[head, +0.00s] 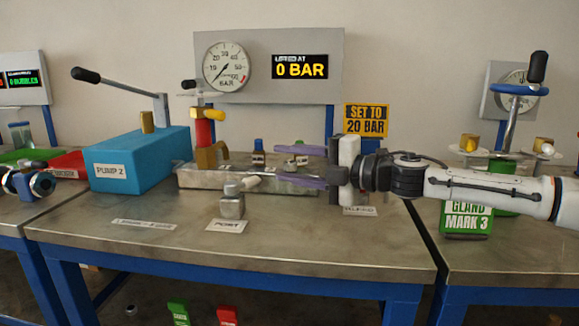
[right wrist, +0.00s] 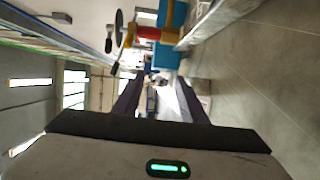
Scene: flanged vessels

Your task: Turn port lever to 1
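The port block (head: 232,206) is a small grey metal block near the front of the middle table, behind a label reading PORT (head: 228,226). A round grey knob sits on it, and a short lever with a pale tip (head: 251,181) points right and slightly back. I cannot read any position marks. My right gripper (head: 277,165) comes in from the right, its two purple fingers spread apart and empty, tips right of and above the lever, apart from it as far as I can tell. Its open fingers also show in the right wrist view (right wrist: 158,80).
The blue PUMP 2 box (head: 140,160) with its long handle stands left. A red post with yellow handle (head: 204,130) stands on a metal tray (head: 205,181) behind the port. The gauge panel (head: 265,35) reads 0 BAR. The table front (head: 300,245) is clear.

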